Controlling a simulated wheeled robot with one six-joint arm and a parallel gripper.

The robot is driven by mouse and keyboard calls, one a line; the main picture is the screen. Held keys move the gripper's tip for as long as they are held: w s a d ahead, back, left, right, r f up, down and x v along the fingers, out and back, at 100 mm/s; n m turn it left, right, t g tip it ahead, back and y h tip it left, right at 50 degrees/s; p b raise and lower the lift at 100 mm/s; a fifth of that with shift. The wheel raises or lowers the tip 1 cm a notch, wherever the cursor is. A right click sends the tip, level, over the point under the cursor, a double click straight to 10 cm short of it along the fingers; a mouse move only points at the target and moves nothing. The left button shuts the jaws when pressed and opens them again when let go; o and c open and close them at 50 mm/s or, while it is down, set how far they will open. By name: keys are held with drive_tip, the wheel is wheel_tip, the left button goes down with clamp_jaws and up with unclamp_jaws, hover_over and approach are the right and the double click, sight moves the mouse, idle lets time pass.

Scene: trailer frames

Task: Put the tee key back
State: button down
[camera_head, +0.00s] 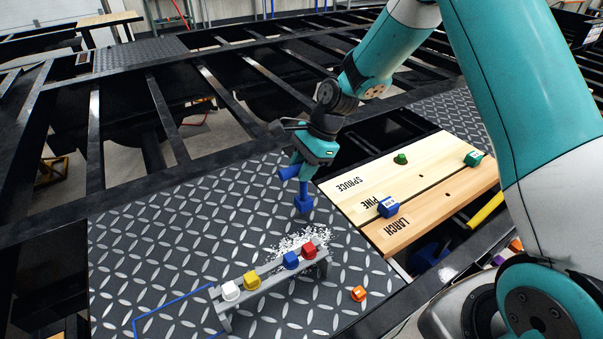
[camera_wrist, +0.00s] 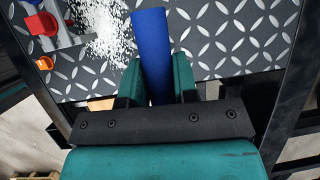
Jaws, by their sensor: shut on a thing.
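My gripper (camera_head: 302,166) has teal fingers and hangs above the diamond-plate deck, left of the wooden boards. It is shut on a blue piece (camera_head: 304,202), which I take to be the tee key. One blue part sticks out to the left of the fingers and another reaches downward. In the wrist view a long blue bar (camera_wrist: 152,45) lies between the two teal fingers (camera_wrist: 156,82); the rest of it is hidden. The held piece seems clear of the deck, though I cannot tell by how much. A blue outline (camera_head: 172,319) is marked on the deck at lower left.
A grey rack (camera_head: 270,283) carries white, yellow, blue and red blocks. White chips (camera_head: 300,240) lie behind it, and an orange piece (camera_head: 358,293) to its right. Boards marked SPRUCE, PINE and LARCH (camera_head: 425,215) hold a blue block (camera_head: 387,207) and green pieces. Black frame beams surround the deck.

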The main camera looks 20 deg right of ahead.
drive_tip(key=shift+f, duration=1.25)
drive_tip(key=c, duration=0.9)
unclamp_jaws()
drive_tip(key=shift+f, duration=0.1)
drive_tip(key=b+v, duration=0.2)
drive_tip(key=v, duration=0.9)
drive_tip(key=shift+d+r, duration=0.1)
drive_tip(key=shift+r, duration=0.2)
drive_tip(key=s+a+r+n, duration=0.4)
drive_tip(key=s+n, duration=0.2)
drive_tip(key=s, duration=0.1)
drive_tip(key=s+a+r+n, duration=0.4)
drive_tip(key=s+n, duration=0.2)
drive_tip(key=s, duration=0.1)
drive_tip(key=s+n, duration=0.3)
drive_tip(key=s, duration=0.1)
drive_tip(key=s+a+n, duration=0.1)
drive_tip(key=s+n, duration=0.3)
drive_tip(key=s, duration=0.1)
drive_tip(key=s+r+n, duration=0.1)
drive_tip(key=s+n, duration=0.2)
drive_tip(key=s, duration=0.2)
drive_tip(key=shift+a+n+h, duration=0.2)
drive_tip(key=shift+n+h, duration=0.1)
drive_tip(key=shift+h, duration=0.1)
